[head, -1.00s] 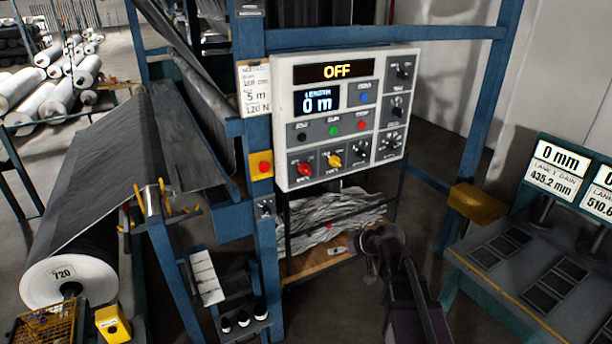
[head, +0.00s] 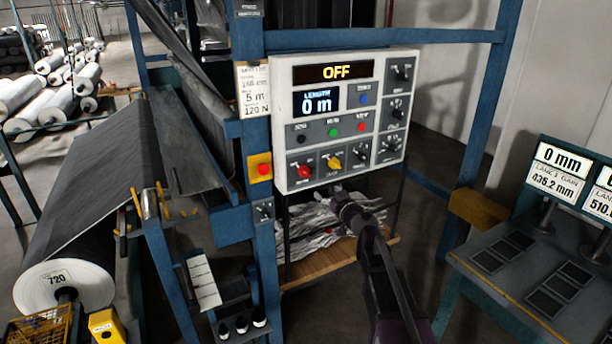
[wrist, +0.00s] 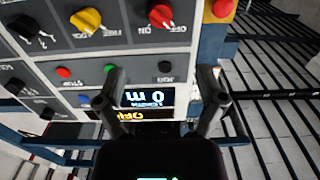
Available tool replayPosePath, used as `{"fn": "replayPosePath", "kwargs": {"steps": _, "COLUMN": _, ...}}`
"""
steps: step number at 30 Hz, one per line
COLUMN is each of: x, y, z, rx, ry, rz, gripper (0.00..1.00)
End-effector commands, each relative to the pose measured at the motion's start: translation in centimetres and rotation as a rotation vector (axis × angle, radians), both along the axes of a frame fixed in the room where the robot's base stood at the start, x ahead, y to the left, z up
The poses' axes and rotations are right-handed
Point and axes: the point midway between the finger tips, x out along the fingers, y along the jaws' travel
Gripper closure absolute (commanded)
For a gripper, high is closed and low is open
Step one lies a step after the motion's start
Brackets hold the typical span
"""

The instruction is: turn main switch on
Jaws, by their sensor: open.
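The white control panel (head: 282,130) shows OFF on its top display (head: 336,72) and 0 m on the length display (head: 317,104). A red rotary knob (head: 304,172) sits at its lower left; in the upside-down wrist view the red knob (wrist: 160,15) has OFF and ON lettering. A yellow knob (head: 333,163) is beside it, also seen in the wrist view (wrist: 88,21). My gripper (head: 338,192) is just below the panel's lower edge. In the wrist view my gripper (wrist: 160,82) is open and empty, fingers apart and facing the panel.
A red button on a yellow box (head: 261,168) is on the blue post left of the panel. Grey cloth (head: 310,228) lies on a wooden shelf (head: 325,263) below. A desk with displays (head: 530,255) stands at right. A large roll (head: 60,285) is at left.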

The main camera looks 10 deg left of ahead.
Motion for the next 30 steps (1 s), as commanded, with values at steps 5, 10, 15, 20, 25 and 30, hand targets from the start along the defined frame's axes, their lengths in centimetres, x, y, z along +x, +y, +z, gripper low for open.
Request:
{"fn": "replayPosePath", "kwargs": {"steps": 5, "x": 0.0, "y": 0.0, "z": 0.0, "rx": -0.001, "ry": 0.001, "rz": 0.001, "gripper": 0.11}}
{"fn": "replayPosePath", "kwargs": {"steps": 10, "x": 0.2, "y": 0.2, "z": 0.0, "rx": 0.0, "ry": 0.001, "rz": 0.002, "gripper": 0.11}}
{"fn": "replayPosePath", "kwargs": {"steps": 15, "x": 1.2, "y": 0.9, "z": 0.0, "rx": 0.0, "ry": 0.001, "rz": 0.004, "gripper": 0.11}}
{"fn": "replayPosePath", "kwargs": {"steps": 20, "x": 2.8, "y": 1.9, "z": 0.0, "rx": 0.0, "ry": 0.001, "rz": 0.004, "gripper": 0.11}}
{"fn": "replayPosePath", "kwargs": {"steps": 25, "x": 4.9, "y": 3.3, "z": 0.0, "rx": 0.0, "ry": 0.001, "rz": 0.005, "gripper": 0.11}}
{"fn": "replayPosePath", "kwargs": {"steps": 30, "x": 7.1, "y": 4.8, "z": 0.0, "rx": 0.0, "ry": 0.001, "rz": 0.004, "gripper": 0.11}}
